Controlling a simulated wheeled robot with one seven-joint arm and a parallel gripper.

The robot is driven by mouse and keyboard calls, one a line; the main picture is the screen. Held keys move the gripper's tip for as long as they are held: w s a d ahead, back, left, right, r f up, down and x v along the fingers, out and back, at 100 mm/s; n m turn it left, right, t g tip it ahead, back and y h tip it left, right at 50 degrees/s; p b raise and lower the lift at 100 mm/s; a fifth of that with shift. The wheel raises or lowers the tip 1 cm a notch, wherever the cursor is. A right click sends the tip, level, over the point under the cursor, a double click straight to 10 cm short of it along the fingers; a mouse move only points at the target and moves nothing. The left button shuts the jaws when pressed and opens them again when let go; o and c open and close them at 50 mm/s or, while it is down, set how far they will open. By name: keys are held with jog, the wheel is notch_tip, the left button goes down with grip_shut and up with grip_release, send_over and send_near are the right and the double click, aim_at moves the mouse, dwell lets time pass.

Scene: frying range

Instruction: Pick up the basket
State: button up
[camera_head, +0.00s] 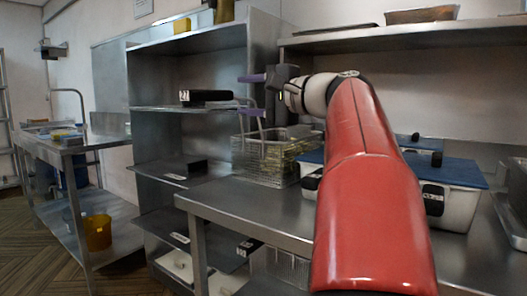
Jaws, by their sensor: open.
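The wire basket (263,160) stands upright on the steel counter, at the middle of the view. It holds yellowish pieces that look like fries. My red arm reaches in from the lower right, and my gripper (250,95) is above the basket's left and back part. Its two purple fingertips are spread one above the other, with a gap between them. A thin wire piece, apparently the basket's handle, rises near the fingertips. I cannot tell whether it lies between them or behind them. The arm hides part of the counter to the right of the basket.
White containers with blue lids (445,170) stand right of the basket, partly behind my arm. A steel shelf unit (150,145) with dark trays is left of it. An upper shelf (410,34) runs above. The counter (235,198) is clear in front of the basket.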

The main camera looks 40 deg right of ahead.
aim_at(230, 95)
jog(key=p+x, duration=0.1)
jog(key=x, duration=0.5)
jog(key=shift+w+a, duration=0.1)
grip_shut()
